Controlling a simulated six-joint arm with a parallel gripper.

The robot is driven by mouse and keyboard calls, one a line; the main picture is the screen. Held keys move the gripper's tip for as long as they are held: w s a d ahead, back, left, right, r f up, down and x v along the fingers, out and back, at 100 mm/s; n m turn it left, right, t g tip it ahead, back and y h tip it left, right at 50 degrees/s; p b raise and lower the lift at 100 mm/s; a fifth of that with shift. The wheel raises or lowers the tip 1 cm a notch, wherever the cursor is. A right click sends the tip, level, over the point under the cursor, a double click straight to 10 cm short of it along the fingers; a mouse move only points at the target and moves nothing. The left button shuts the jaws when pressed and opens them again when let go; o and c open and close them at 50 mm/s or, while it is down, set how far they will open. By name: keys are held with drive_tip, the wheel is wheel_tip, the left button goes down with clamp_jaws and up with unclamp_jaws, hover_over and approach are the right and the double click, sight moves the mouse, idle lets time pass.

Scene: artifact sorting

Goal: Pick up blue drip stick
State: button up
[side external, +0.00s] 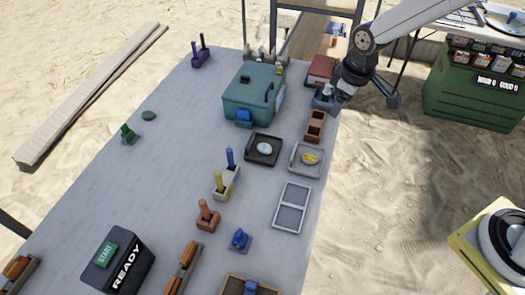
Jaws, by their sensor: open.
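A thin upright blue stick (231,158) stands in a pale holder near the middle of the grey table, just behind a similar yellow stick (228,179). It looks like the blue drip stick, though the picture is too small to be sure. Another blue piece (239,238) sits on a small base nearer the front. My gripper (338,104) is open at the table's far right edge, near a red box, well up and to the right of the blue stick. Its fingertips are small and hard to make out.
A teal box (253,92) stands between the left side and my gripper. A dark tray (263,149), a pale tray (306,160) and a grey two-part frame (291,207) lie along the right. An orange-brown stick holder (208,217) stands near the blue stick. The left middle is mostly clear.

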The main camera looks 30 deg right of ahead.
drive_tip(key=w+a+f+n, duration=0.2)
drive_tip(key=w+a+n, duration=0.1)
drive_tip(key=w+a, duration=0.35)
drive_tip(key=n+g, duration=0.2)
drive_tip(key=n, duration=0.7)
hover_over(229, 150)
drive_tip(key=f, duration=0.9)
drive_tip(key=shift+w+d, duration=0.3)
drive_tip(key=shift+d, duration=0.05)
drive_tip(key=shift+a+f+n, duration=0.25)
drive_tip(key=shift+a+n, duration=0.05)
drive_tip(key=shift+a, duration=0.05)
drive_tip(key=shift+f, duration=1.3)
drive_tip(key=shift+s+f, duration=0.15)
drive_tip(key=shift+f, duration=1.15)
drive_tip(key=shift+s+f, duration=0.1)
drive_tip(key=shift+f, duration=1.2)
drive_tip(key=shift+c, duration=0.2)
clamp_jaws()
